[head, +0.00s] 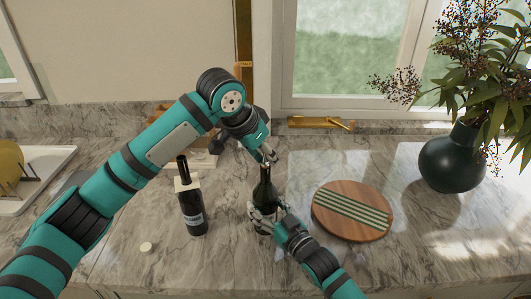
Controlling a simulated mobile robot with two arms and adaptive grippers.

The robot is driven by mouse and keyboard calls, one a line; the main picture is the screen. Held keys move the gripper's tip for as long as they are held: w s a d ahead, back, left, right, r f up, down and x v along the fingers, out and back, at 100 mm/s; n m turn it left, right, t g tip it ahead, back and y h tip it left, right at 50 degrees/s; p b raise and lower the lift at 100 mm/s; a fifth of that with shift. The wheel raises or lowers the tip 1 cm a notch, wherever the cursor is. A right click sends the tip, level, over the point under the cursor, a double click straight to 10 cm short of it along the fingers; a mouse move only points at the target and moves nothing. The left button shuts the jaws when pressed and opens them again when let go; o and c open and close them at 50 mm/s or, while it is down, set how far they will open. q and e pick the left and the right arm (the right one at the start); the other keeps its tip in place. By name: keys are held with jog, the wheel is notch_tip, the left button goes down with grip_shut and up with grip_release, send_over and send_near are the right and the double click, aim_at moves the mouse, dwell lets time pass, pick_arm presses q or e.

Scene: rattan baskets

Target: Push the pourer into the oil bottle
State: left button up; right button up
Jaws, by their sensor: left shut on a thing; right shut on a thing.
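The dark green oil bottle (263,191) stands upright on the marble counter, in the middle of the head view. My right gripper (262,212) is shut around its lower body from the front right. My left gripper (268,158) is shut just above the bottle's mouth, pointing down. The pourer is too small and covered by the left fingers to make out clearly. I cannot tell whether it touches the bottle or how far it sits in the neck.
A dark bottle with a paper collar (193,208) stands left of the oil bottle. A small pale cap (146,247) lies front left. A round striped wooden board (328,212) lies to the right, with a dark vase of foliage (451,160) beyond it.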

pick_arm(q)
jog(key=shift+f, duration=0.5)
jog(key=o, duration=0.9)
jog(key=shift+c, duration=0.2)
jog(key=v, duration=1.2)
jog(key=shift+w, duration=0.1)
pick_arm(e)
jog(key=o, duration=1.8)
